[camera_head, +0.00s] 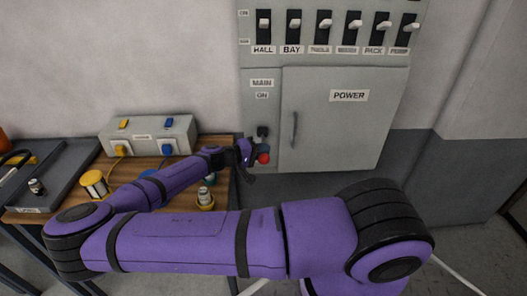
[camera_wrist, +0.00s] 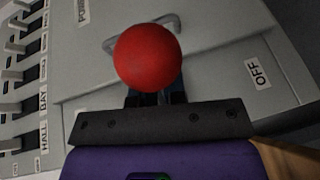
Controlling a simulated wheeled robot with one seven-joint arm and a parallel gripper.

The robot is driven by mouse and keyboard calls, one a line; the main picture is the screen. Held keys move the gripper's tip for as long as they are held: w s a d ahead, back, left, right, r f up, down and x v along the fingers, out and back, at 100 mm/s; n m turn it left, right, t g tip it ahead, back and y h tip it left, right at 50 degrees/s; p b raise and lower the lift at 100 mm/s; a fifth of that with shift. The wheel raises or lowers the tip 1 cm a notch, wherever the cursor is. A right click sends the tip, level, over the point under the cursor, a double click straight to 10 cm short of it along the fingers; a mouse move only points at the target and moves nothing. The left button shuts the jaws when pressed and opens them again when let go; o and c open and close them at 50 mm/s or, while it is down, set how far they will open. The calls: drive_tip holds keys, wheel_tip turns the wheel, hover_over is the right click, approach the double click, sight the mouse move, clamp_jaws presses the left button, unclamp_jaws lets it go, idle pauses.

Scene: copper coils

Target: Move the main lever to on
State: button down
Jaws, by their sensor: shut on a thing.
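The main lever's red knob (camera_head: 263,158) is low on the left part of the grey power panel, well below the MAIN label (camera_head: 262,83) and ON label (camera_head: 262,95). In the wrist view the red knob (camera_wrist: 148,58) is large and central, and an OFF label (camera_wrist: 258,73) is to its right. My gripper (camera_head: 256,152) is at the lever. It is shut on the lever at the knob; the fingertips (camera_wrist: 156,98) are partly hidden behind the knob. The lever's shaft is mostly hidden.
A row of switches (camera_head: 325,25) runs above the closed POWER door (camera_head: 340,125) with its handle (camera_head: 295,130). The space before the door looks clear.

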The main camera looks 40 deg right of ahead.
drive_tip(key=shift+r, duration=0.1)
drive_tip(key=shift+r+n+g+y, duration=0.3)
drive_tip(key=shift+r+n+y, duration=0.35)
drive_tip(key=shift+r, duration=0.25)
wheel_tip(320, 180, up, 2)
drive_tip(key=shift+w+d+n+g+y, duration=0.15)
drive_tip(key=shift+n+g+y, duration=0.2)
drive_tip(key=shift+n, duration=0.6)
drive_tip(key=shift+w+d+r+n+g+y, duration=0.2)
drive_tip(key=shift+w+r+n+y, duration=0.05)
drive_tip(key=shift+r+n, duration=0.3)
drive_tip(key=shift+w+d+r+n+g+y, duration=0.15)
drive_tip(key=shift+w+r+n+g+y, duration=0.15)
drive_tip(key=shift+r+n, duration=0.2)
drive_tip(key=shift+w+d+r+n+g+y, duration=0.15)
drive_tip(key=shift+w+d+r+n+y, duration=0.1)
drive_tip(key=shift+r+n, duration=0.3)
drive_tip(key=shift+r, duration=0.15)
